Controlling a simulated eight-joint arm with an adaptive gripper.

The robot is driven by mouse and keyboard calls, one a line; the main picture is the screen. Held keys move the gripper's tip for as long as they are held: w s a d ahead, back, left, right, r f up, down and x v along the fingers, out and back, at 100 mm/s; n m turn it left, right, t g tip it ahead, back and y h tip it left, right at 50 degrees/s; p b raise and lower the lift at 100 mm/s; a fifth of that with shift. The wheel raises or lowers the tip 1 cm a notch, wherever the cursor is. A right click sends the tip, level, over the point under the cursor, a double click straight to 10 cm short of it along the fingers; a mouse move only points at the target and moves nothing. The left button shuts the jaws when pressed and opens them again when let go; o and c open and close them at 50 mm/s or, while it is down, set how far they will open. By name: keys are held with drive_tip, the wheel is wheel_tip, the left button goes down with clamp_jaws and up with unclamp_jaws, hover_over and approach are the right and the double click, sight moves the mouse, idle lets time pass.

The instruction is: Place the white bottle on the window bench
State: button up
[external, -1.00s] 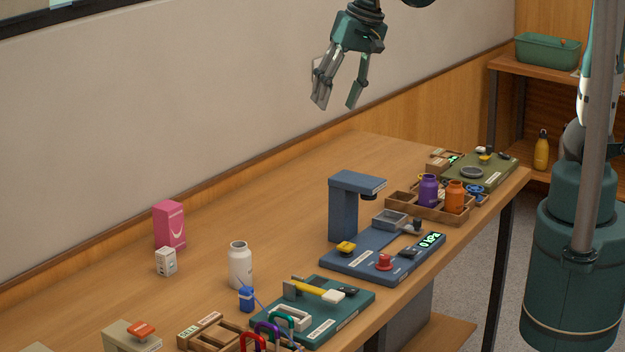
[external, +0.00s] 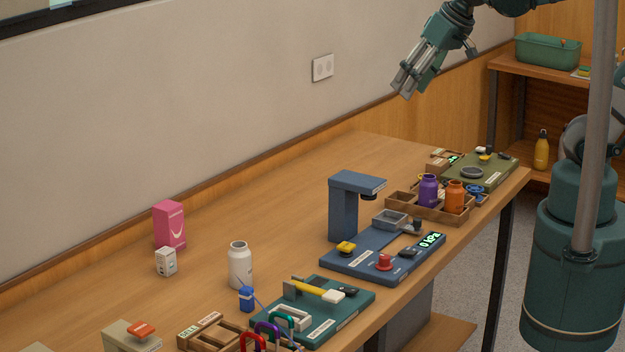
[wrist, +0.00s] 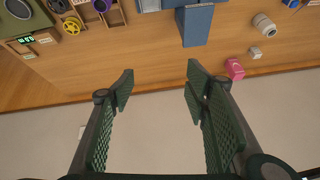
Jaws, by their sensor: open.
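The white bottle (external: 240,265) stands upright on the wooden bench (external: 290,220), left of the blue press stand. It also shows small at the upper right of the wrist view (wrist: 264,25). My gripper (external: 404,88) is high above the far end of the bench, in front of the wall, well apart from the bottle. In the wrist view its two fingers (wrist: 158,85) are spread with nothing between them. No label in view tells which surface is the window bench.
A blue press stand (external: 345,210) rises mid-bench. A pink box (external: 169,225) and a small white box (external: 166,261) stand near the wall. A wooden tray (external: 428,209) holds purple and orange bottles. A shelf with a green bin (external: 547,52) stands behind.

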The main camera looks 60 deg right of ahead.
drive_tip(key=s+d+f+n+t, duration=0.1)
drive_tip(key=s+d, duration=0.3)
drive_tip(key=s, duration=0.1)
drive_tip(key=shift+s+d+f+n+h, duration=0.2)
drive_tip(key=shift+d+f+n+h, duration=0.1)
drive_tip(key=shift+f+n, duration=0.1)
